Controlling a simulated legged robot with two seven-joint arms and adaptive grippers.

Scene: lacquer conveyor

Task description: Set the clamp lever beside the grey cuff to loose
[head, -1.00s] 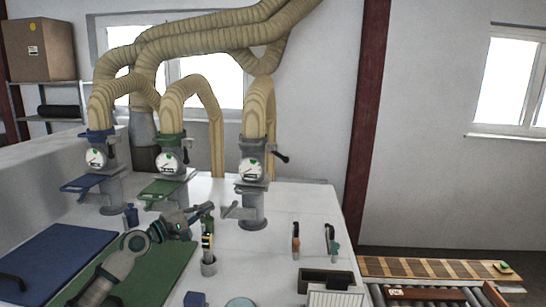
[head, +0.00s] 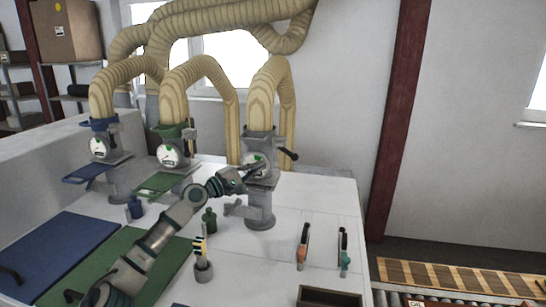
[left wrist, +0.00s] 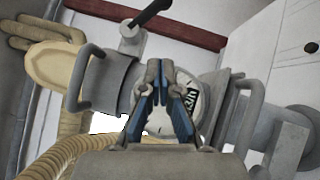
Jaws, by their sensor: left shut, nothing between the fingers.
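The grey cuff (head: 260,136) joins the right-hand beige hose to its grey pipe stand. It also shows in the left wrist view (left wrist: 108,82). The clamp lever (head: 288,154) sticks out at the cuff's right with a black grip, sloping slightly down to the right. In the left wrist view the lever (left wrist: 150,12) runs up and right from a grey pivot. My left gripper (head: 258,172) is shut and empty, in front of the round dial below the cuff. Its closed fingers (left wrist: 158,72) hide part of the dial, apart from the lever in the picture.
A blue-cuffed stand (head: 103,143) and a green-cuffed stand (head: 172,150) with similar dials are to the left.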

